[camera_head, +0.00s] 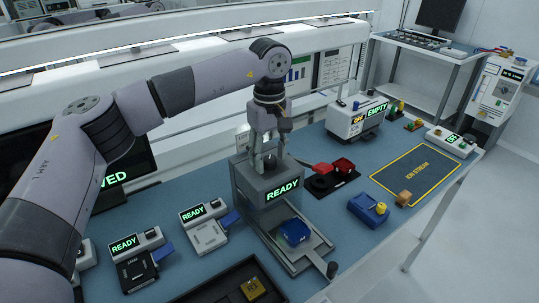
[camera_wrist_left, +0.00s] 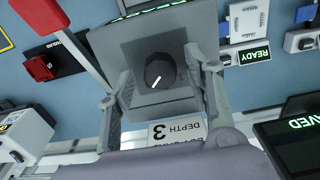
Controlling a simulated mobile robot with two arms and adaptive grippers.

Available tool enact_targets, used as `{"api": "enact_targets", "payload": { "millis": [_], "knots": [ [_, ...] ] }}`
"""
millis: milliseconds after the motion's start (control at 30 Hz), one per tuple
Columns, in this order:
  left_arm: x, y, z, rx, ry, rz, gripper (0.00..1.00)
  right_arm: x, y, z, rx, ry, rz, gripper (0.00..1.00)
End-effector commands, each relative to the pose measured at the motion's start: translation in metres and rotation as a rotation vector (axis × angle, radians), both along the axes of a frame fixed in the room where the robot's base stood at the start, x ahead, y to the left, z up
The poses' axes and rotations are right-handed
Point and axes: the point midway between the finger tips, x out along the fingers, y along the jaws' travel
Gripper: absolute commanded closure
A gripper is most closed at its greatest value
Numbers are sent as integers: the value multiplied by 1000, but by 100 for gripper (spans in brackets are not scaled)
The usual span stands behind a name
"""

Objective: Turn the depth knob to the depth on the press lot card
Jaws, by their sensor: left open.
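The press (camera_head: 262,185) is a grey box with a green READY display, standing mid-table. Its depth knob (camera_wrist_left: 159,70) is round and black with a white pointer line on the press's top face. In the left wrist view the line points down and slightly left. The lot card (camera_wrist_left: 178,131) is white, appears upside down behind the press, and reads DEPTH 3; its upper line is partly covered. My left gripper (camera_head: 269,158) is open over the press top, its fingers either side of the knob with visible gaps in the wrist view. My right gripper is not in view.
A blue block (camera_head: 295,231) sits on the tray in front of the press. A red-handled device (camera_head: 335,172) stands close right of it. Two READY stations (camera_head: 205,229) stand to the left. A dark tray (camera_head: 222,284) lies at the front.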

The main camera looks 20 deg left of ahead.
Motion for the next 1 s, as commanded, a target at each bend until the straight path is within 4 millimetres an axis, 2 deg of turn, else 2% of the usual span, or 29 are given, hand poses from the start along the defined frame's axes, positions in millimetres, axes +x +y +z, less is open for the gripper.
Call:
{"api": "enact_targets", "payload": {
  "millis": [500, 700, 1000],
  "knots": [
    [1, -1, 98, -2, -4, 0, 53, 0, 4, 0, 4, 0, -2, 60],
    [0, 0, 114, -1, -1, -1, 53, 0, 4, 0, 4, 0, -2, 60],
    [0, 0, 116, -1, -1, -1, 53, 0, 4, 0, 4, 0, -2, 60]
  ]
}}
